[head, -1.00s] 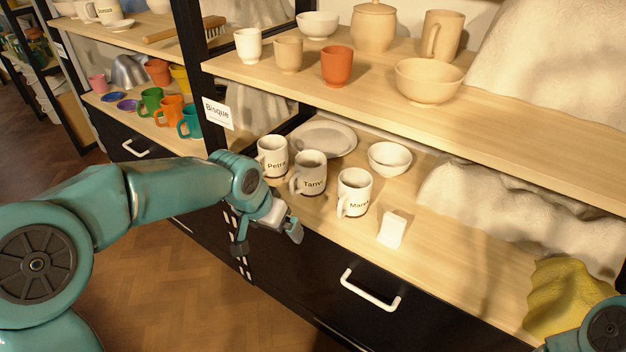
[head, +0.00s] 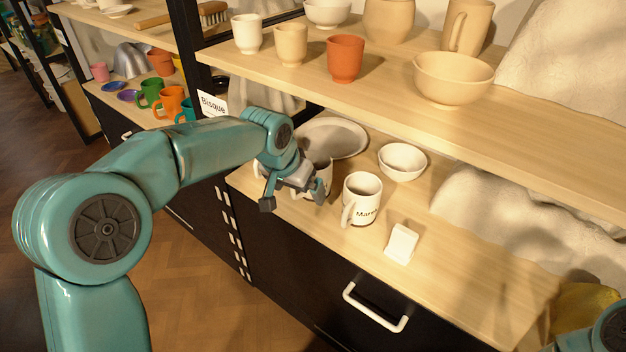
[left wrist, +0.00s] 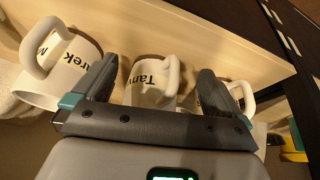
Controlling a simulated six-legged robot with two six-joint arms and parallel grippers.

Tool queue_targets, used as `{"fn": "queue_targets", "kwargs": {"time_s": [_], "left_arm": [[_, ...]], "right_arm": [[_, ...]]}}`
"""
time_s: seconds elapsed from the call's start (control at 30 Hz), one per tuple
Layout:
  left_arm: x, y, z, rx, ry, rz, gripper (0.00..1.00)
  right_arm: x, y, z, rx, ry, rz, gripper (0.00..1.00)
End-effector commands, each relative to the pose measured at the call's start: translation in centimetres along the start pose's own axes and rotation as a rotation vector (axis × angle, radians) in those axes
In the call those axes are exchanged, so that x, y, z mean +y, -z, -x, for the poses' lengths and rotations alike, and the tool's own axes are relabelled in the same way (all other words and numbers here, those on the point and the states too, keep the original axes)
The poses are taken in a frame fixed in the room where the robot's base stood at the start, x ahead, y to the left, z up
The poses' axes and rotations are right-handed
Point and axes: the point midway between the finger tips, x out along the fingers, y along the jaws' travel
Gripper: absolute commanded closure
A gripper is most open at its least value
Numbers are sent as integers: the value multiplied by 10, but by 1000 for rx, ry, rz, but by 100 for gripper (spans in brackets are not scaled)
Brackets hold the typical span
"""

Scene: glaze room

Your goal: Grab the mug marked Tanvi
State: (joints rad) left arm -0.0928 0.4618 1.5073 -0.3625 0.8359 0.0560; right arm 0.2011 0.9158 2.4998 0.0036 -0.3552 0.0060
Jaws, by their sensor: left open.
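The white mug marked Tanvi (head: 325,172) stands on the lower shelf, mostly hidden behind my left gripper in the head view. My left gripper (head: 293,197) is open in front of it. My right gripper is out of view.
Another white mug (left wrist: 240,92) is close by the right finger in the left wrist view. A plate (head: 340,135), a white bowl (head: 402,160) and a small white block (head: 402,243) share the shelf. The upper shelf (head: 360,90) overhangs behind. A drawer handle (head: 375,312) sticks out below.

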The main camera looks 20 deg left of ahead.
Motion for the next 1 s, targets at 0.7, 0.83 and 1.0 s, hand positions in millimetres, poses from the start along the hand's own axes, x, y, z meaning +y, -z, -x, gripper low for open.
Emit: {"fn": "queue_targets", "kwargs": {"time_s": [0.7, 0.83, 1.0], "left_arm": [[3, 56, -37, 0, -1, 1, 0], [2, 57, -36, 0, 0, 1, 0], [2, 57, -35, 0, 0, 1, 29]], "right_arm": [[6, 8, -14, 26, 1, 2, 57], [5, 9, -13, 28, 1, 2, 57], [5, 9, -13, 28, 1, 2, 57]]}}
